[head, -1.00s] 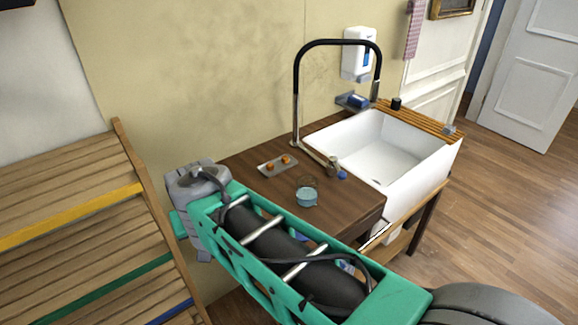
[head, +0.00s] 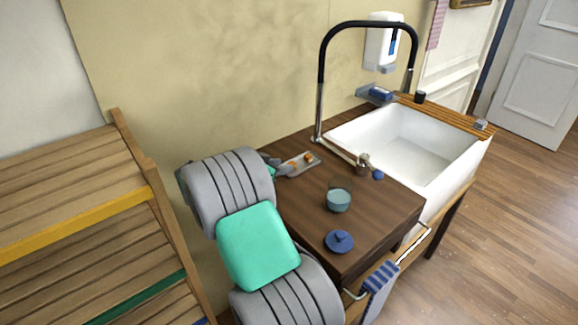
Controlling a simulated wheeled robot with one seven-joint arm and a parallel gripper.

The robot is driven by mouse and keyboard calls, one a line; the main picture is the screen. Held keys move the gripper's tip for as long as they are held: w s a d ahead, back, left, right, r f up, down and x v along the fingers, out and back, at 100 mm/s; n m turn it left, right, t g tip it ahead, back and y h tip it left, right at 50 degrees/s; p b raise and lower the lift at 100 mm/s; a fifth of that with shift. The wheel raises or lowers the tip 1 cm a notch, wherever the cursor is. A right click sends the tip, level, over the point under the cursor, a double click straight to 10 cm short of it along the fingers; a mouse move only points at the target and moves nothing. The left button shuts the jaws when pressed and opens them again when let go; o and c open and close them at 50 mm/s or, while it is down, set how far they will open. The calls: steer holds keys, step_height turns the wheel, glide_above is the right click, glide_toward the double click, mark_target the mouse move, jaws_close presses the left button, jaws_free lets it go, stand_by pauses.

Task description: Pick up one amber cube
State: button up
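A small grey tray (head: 303,168) lies on the dark wooden counter near the wall. One amber cube (head: 309,157) sits toward its right end, and a bit of a second amber piece (head: 291,164) shows toward its left end, by my fingers. My gripper (head: 284,168) is at the left end of the tray, partly hidden behind my own arm. It is too small and covered to tell whether it is open, shut or touching the second amber piece.
A glass with blue-green contents (head: 339,199), a blue lidded item (head: 339,241) and a small brownish pot (head: 363,163) stand on the counter (head: 380,205). The tall black faucet (head: 321,75) rises behind, beside the white sink (head: 400,140). A slatted wooden shelf (head: 70,190) stands left.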

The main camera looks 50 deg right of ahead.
mark_target(292, 163)
steer(key=p+x, duration=0.1)
steer(key=x, duration=0.4)
steer(key=shift+w+d+p, duration=0.15)
steer(key=shift+p, duration=0.15)
steer(key=shift+c, duration=0.3)
jaws_close()
